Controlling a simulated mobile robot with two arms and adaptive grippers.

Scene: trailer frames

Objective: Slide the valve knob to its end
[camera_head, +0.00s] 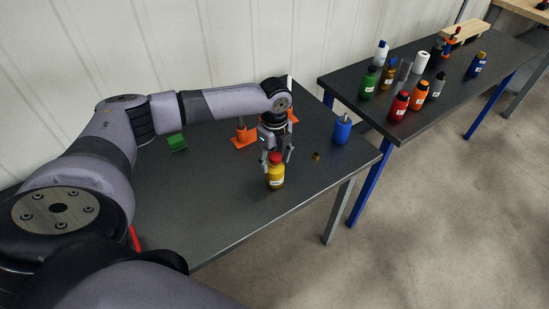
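My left gripper (277,157) points down over the near table, with its two fingers spread apart. A yellow bottle with a red cap (275,177) stands upright right at the fingertips. The cap shows between the fingers, with gaps at the sides; I cannot tell whether they touch it. I cannot make out a valve knob for certain. A small brass-coloured piece (316,156) lies on the table to the right of the gripper, too small to identify. My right gripper is not in view.
Orange cones (243,138) stand behind the gripper on the dark near table (215,205). A green block (177,142) is at left, a blue container (342,130) at right. A second table (440,104) holds several bottles. The near table's front is clear.

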